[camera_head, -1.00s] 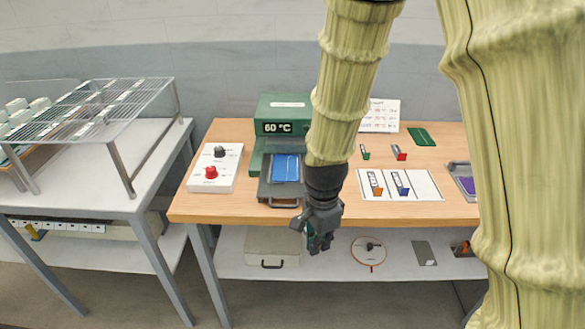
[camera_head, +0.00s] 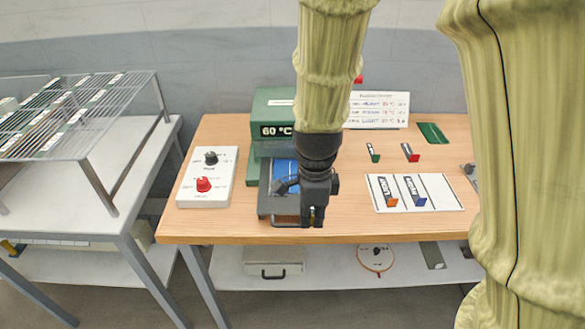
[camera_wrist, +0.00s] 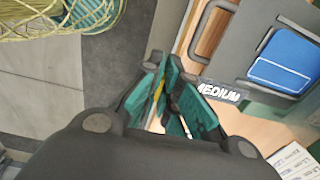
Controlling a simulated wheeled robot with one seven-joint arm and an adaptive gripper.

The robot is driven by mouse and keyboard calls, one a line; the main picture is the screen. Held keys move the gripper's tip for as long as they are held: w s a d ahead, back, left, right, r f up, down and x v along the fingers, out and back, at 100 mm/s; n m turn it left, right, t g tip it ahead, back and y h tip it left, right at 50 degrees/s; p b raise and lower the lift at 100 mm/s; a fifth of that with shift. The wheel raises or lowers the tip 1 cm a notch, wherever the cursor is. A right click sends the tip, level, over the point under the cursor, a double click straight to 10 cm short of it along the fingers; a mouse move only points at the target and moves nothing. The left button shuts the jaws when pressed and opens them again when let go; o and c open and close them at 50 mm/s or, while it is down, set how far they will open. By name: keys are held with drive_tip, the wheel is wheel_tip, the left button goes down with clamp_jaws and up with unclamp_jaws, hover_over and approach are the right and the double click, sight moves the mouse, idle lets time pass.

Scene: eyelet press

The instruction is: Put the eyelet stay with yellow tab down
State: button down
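My gripper (camera_head: 312,215) hangs at the front edge of the table, in front of the green press. In the wrist view its teal finger pads (camera_wrist: 172,92) are closed on the eyelet stay with yellow tab (camera_wrist: 218,90). The stay's dark strip reads "MEDIUM" and sticks out past the fingers towards the press side. A sliver of yellow shows between the pads; the rest of the stay is hidden by the fingers. In the head view I cannot make the stay out.
A white board (camera_head: 440,188) bears two stays, orange-tabbed (camera_head: 388,191) and blue-tabbed (camera_head: 414,191); its right part is bare. The green press (camera_head: 270,110) stands behind my gripper. A control box (camera_head: 208,178) is to its left. Two small tabbed pieces lie behind the board.

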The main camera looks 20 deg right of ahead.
drive_tip(key=p, duration=0.5)
hover_over(294, 192)
drive_tip(key=shift+w+f, duration=0.1)
drive_tip(key=shift+f, duration=0.85)
drive_tip(key=shift+f+p, duration=0.65)
drive_tip(key=shift+f, duration=0.75)
drive_tip(key=shift+f, duration=0.1)
drive_tip(key=c, duration=2.1)
unclamp_jaws()
drive_tip(key=o, duration=0.5)
drive_tip(key=shift+c, duration=0.2)
wheel_tip(294, 192, up, 12)
drive_tip(key=b, duration=0.3)
drive_tip(key=shift+b, duration=0.35)
